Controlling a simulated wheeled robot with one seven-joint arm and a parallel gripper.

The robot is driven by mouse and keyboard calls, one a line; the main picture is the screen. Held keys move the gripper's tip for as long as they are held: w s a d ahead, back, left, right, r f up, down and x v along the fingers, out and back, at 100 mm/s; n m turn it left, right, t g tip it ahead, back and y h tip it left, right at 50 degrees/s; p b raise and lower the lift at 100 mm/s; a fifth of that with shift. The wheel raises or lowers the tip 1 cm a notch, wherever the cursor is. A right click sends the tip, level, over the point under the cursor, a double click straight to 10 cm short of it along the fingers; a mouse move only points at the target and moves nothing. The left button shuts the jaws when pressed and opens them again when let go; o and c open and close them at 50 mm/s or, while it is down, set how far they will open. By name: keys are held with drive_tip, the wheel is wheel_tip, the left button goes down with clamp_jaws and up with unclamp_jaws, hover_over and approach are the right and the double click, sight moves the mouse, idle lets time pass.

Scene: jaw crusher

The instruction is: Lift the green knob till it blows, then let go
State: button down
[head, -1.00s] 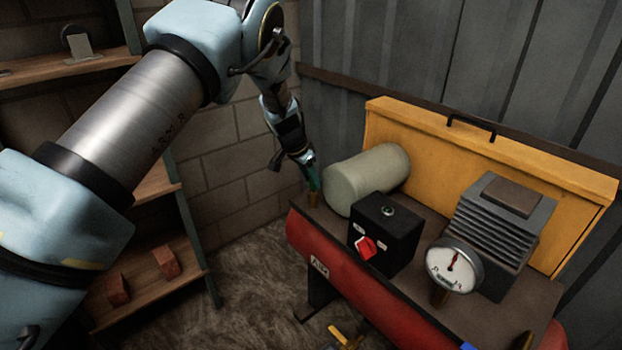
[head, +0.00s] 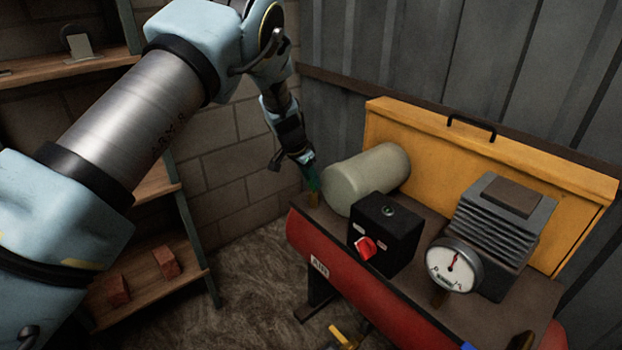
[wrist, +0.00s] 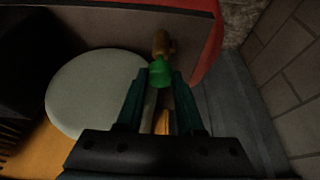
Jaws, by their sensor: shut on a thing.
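The green knob (wrist: 160,72) sits on top of a small brass fitting (wrist: 163,44) at the end of the compressor's top plate. In the wrist view my gripper (wrist: 160,84) has its two teal fingers on either side of the knob, shut on it. In the head view my gripper (head: 312,178) reaches down over the brass fitting (head: 315,198) at the left end of the plate. The knob is mostly hidden by the fingers there.
The red air tank (head: 345,265) carries a grey-green cylinder (head: 355,185), a black switch box (head: 385,235) with a red switch, a round gauge (head: 455,266) and a finned block (head: 500,235). A yellow panel (head: 430,145) stands behind. Shelves (head: 150,275) are at the left.

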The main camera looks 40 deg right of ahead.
drive_tip(key=shift+r+b, duration=0.5)
drive_tip(key=shift+r, duration=0.15)
drive_tip(key=c, duration=0.5)
unclamp_jaws()
drive_tip(key=shift+r, duration=0.1)
drive_tip(key=b+v, duration=0.2)
drive_tip(key=v, duration=0.8)
drive_tip(key=shift+a+r, duration=0.15)
drive_tip(key=shift+r, duration=0.15)
